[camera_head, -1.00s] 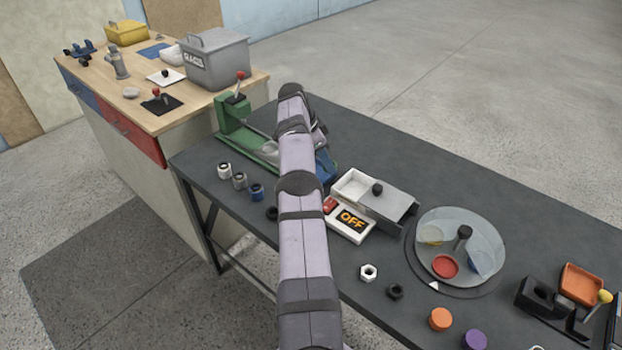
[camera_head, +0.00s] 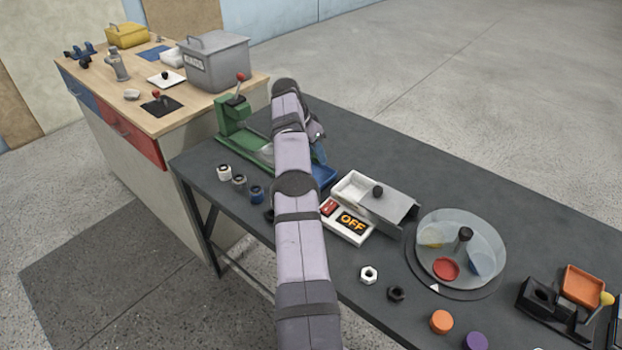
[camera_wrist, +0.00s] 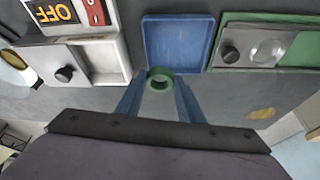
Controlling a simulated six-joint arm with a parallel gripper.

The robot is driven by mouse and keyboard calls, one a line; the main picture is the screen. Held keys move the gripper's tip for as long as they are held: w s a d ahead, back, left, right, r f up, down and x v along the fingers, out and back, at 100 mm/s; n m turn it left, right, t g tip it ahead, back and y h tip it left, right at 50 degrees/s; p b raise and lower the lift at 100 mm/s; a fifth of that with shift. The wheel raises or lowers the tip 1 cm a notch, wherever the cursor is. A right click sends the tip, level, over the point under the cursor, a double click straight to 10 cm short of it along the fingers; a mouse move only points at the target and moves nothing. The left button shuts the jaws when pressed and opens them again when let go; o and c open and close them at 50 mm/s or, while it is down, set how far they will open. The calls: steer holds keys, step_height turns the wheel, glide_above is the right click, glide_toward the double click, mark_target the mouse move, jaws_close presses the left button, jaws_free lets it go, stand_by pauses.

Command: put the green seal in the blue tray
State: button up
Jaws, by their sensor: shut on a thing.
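In the wrist view my gripper (camera_wrist: 160,82) is shut on the green seal (camera_wrist: 160,79), a small ring held between the blue fingertips. The blue tray (camera_wrist: 180,42) lies just beyond the fingertips in that view, and the seal overlaps its near edge in the picture. I cannot tell the height of the seal above the table. In the head view the tray (camera_head: 322,176) shows only in part beside my arm, and the seal is hidden there.
A white box with a grey sliding lid (camera_head: 387,203) and an OFF sign (camera_head: 351,222) stand beside the tray. A green lever fixture (camera_head: 238,122) is on its other side. A turntable (camera_head: 480,232), nuts and colored caps lie farther right.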

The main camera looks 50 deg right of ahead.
steer(key=n+t, duration=0.1)
steer(key=n, duration=0.1)
steer(key=w+n+t, duration=0.1)
steer(key=n, duration=0.1)
steer(key=w+r+n, duration=0.1)
steer(key=n, duration=0.2)
steer(key=shift+t, duration=0.4)
steer(key=shift+f+p, duration=1.15)
steer(key=shift+f, duration=3.9)
steer(key=shift+f, duration=0.2)
steer(key=o, duration=1.1)
steer(key=shift+r, duration=0.15)
